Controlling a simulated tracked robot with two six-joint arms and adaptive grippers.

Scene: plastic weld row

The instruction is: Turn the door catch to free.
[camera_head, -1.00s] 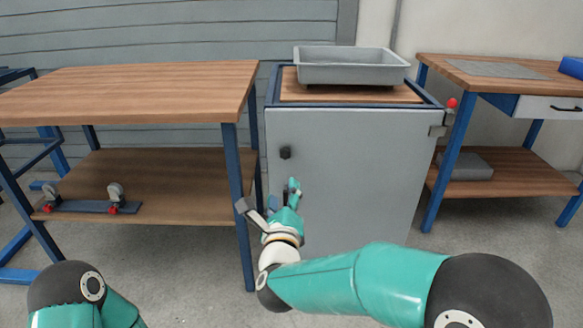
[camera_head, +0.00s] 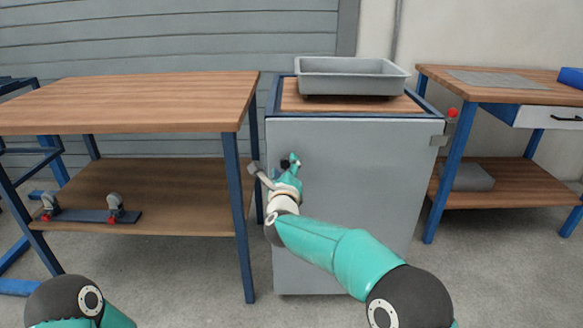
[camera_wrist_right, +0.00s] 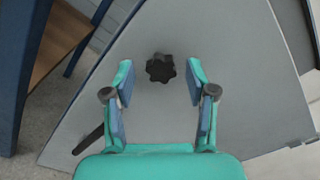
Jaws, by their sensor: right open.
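The door catch is a black lobed knob (camera_wrist_right: 161,68) on the grey cabinet door (camera_wrist_right: 215,50). In the right wrist view it sits between and just beyond my open fingertips, with nothing touching it that I can see. In the head view the knob (camera_head: 285,163) is partly hidden behind my right gripper (camera_head: 277,168), which is at the door's upper left. My right gripper also shows in the wrist view (camera_wrist_right: 161,85), jaws wide apart and empty. The cabinet door (camera_head: 350,210) is closed. My left gripper is out of view; only part of my left arm shows at the lower left.
A grey tray (camera_head: 350,78) stands on the cabinet top. A wooden workbench (camera_head: 130,105) with a lower shelf stands close on the left, its blue leg (camera_head: 238,215) near my right gripper. Another bench (camera_head: 500,82) stands on the right.

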